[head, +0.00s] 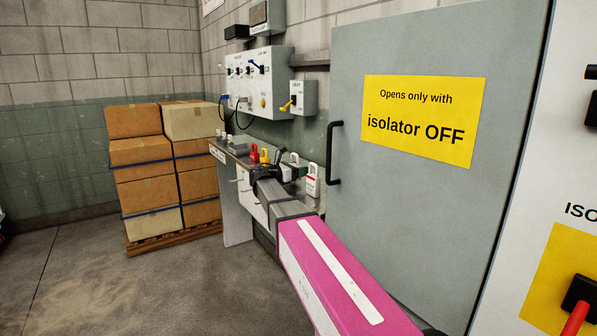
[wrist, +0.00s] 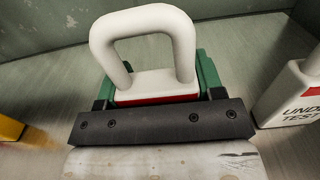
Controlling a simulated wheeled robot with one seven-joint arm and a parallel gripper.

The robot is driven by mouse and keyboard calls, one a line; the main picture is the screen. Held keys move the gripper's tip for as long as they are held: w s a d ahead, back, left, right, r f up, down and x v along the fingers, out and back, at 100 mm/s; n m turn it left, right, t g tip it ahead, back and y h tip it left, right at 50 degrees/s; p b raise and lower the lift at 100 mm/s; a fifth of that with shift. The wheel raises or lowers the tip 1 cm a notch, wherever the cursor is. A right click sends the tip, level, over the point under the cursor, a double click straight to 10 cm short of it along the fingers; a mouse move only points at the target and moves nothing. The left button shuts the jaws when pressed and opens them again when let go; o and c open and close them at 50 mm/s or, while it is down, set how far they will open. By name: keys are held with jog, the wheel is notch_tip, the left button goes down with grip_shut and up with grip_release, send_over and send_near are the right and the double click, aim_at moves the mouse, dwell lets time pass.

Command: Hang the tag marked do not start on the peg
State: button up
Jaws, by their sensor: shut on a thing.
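My gripper (head: 288,172) is over the bench by the wall, shut on a white tag with a thick loop on top; the tag also shows in the wrist view (wrist: 155,80). Green pads of my gripper (wrist: 155,102) show on both sides of the tag, below its loop. A red band on the tag shows just above the dark jaw bar. Any lettering on it is hidden, so I cannot read which tag it is. A second white tag (wrist: 292,95), lettered "UNDER TEST", stands apart at the right. I cannot make out the peg.
The bench (head: 233,157) also holds red (head: 255,154) and yellow (head: 265,156) items. A switch panel (head: 257,80) hangs on the wall above. A grey cabinet door (head: 400,210) with a black handle (head: 333,153) is close at the right. Stacked boxes (head: 140,150) stand at the left.

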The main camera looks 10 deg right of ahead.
jog(key=shift+f, duration=0.35)
jog(key=o, duration=1)
jog(key=shift+c, duration=0.2)
